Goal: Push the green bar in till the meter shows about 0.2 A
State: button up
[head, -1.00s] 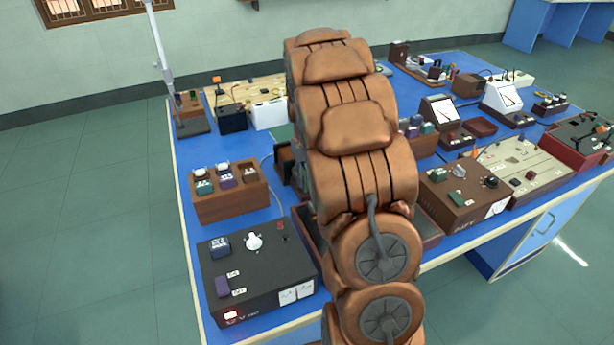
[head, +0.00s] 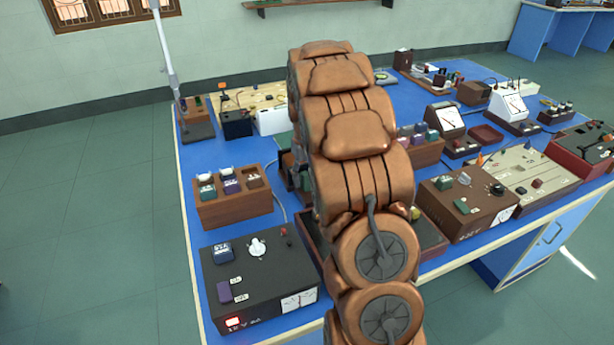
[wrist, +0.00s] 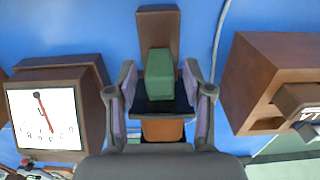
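In the wrist view the green bar (wrist: 160,74) stands in line with a brown wooden piece (wrist: 158,35), over a dark base (wrist: 160,105) with an orange-brown block below it. My gripper (wrist: 160,80) has one finger on each side of the green bar, with narrow gaps showing; contact is not clear. A meter (wrist: 43,115) with a white dial and red needle stands left of the gripper in a wooden case; its reading is too small to read. In the head view my arm hides the gripper and the bar.
A wooden box (wrist: 270,75) stands close on the right in the wrist view, with a cable beside it. In the head view a black power supply (head: 262,285) and a wooden rack (head: 232,208) stand left of my arm. Other instruments crowd the blue table (head: 205,155).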

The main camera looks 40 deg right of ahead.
notch_tip(320, 180, up, 12)
dwell(0.8)
dwell(0.4)
jog(key=s+a+r, duration=0.3)
jog(key=s+a, duration=0.4)
jog(key=a, duration=0.3)
jog(key=s+a+f+n, duration=0.1)
jog(key=s+a, duration=0.4)
jog(key=s, duration=0.4)
jog(key=s+a+f+n+g+p, duration=0.1)
jog(key=s+a+f, duration=0.1)
jog(key=s+a, duration=0.3)
jog(key=s+a+f+n+p, duration=0.1)
jog(key=s+a, duration=0.4)
jog(key=s, duration=0.8)
jog(key=shift+s+a+f+g, duration=0.15)
jog(key=shift+f+g, duration=0.15)
jog(key=shift+g, duration=0.1)
